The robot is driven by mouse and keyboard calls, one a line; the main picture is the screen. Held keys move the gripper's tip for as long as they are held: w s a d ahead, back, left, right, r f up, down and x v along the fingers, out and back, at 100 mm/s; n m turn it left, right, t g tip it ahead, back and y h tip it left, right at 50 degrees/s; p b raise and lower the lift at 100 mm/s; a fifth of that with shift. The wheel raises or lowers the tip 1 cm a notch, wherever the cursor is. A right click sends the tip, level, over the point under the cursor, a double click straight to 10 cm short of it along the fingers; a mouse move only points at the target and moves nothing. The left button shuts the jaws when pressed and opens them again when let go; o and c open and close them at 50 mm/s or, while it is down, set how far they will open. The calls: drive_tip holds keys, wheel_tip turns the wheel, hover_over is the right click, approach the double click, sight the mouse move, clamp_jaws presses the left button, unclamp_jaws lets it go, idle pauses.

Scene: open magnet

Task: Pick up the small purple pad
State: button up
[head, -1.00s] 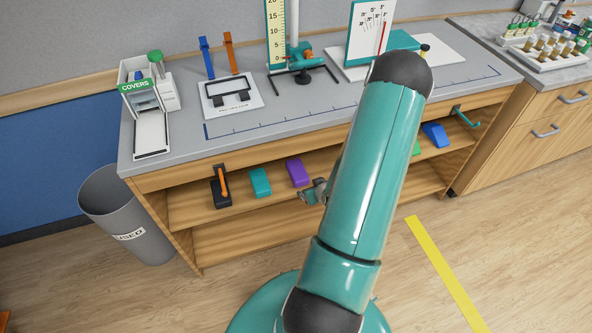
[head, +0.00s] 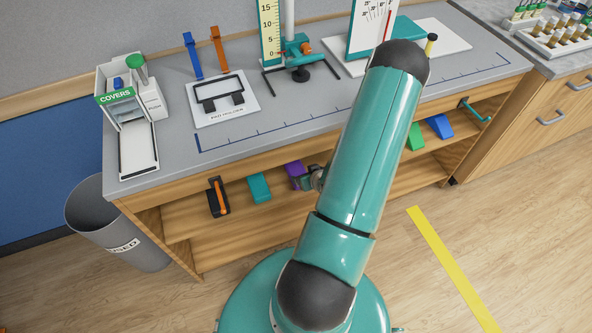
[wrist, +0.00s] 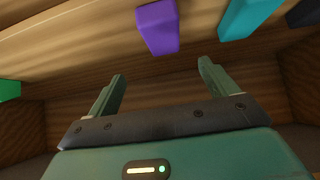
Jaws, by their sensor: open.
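The small purple pad (head: 294,169) is a block on the upper shelf under the workbench, between the teal block and my arm. In the wrist view the purple pad (wrist: 158,27) lies beyond my fingertips, roughly in line with the space between them. My gripper (wrist: 160,72) is open and empty, with its two green fingers apart and not touching the pad. In the head view my gripper (head: 310,178) is beside the pad at its right, largely hidden behind my arm.
On the shelf are a teal block (head: 259,187), a black item with an orange strip (head: 217,197), a green block (head: 415,137) and a blue block (head: 439,126). The bench top (head: 270,128) overhangs the shelf. A grey bin (head: 112,235) stands at left.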

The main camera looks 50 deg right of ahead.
sight(298, 172)
drive_tip(key=x, duration=1.3)
drive_tip(key=shift+w+a+f, duration=0.1)
drive_tip(key=shift+a+f, duration=0.2)
drive_tip(key=shift+f, duration=0.1)
drive_tip(key=c, duration=1.1)
